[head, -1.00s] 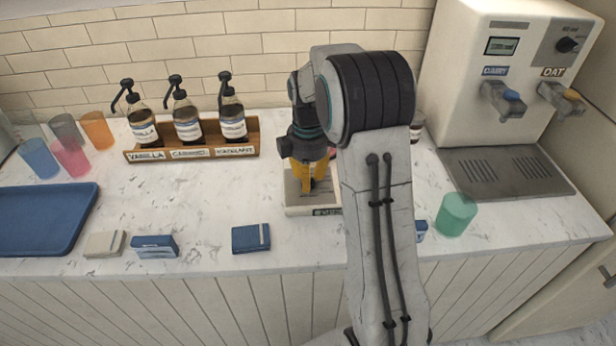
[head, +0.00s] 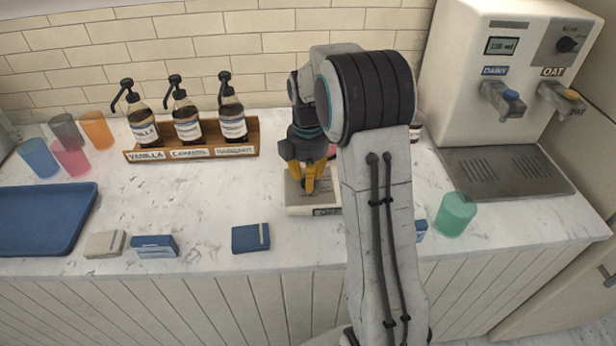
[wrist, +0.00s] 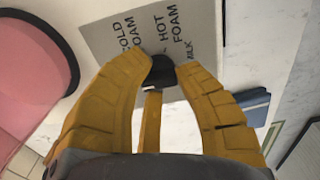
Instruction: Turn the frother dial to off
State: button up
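The frother base (head: 298,206) is a pale block with a grey top plate, at the middle of the counter in the head view. In the wrist view its plate (wrist: 100,42) reads COLD FOAM, HOT FOAM and MILK. A black dial (wrist: 162,72) with a small white mark sits on the plate. My gripper (wrist: 164,66) has its yellow fingers on both sides of the dial and looks shut on it. In the head view my gripper (head: 308,184) points down over the base. I cannot read the dial's setting; an off label is not clear in the wrist view.
A pink vessel (wrist: 28,75) stands beside the plate, mostly hidden behind my arm in the head view. A blue box (head: 251,238) lies front left of the base. A syrup rack (head: 190,155) stands behind left. A green cup (head: 455,214) and milk dispenser (head: 480,40) are at right.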

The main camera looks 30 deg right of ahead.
jog(key=o, duration=0.6)
notch_tip(320, 180, up, 12)
jog(key=shift+f, duration=0.1)
dwell(0.5)
dwell(0.5)
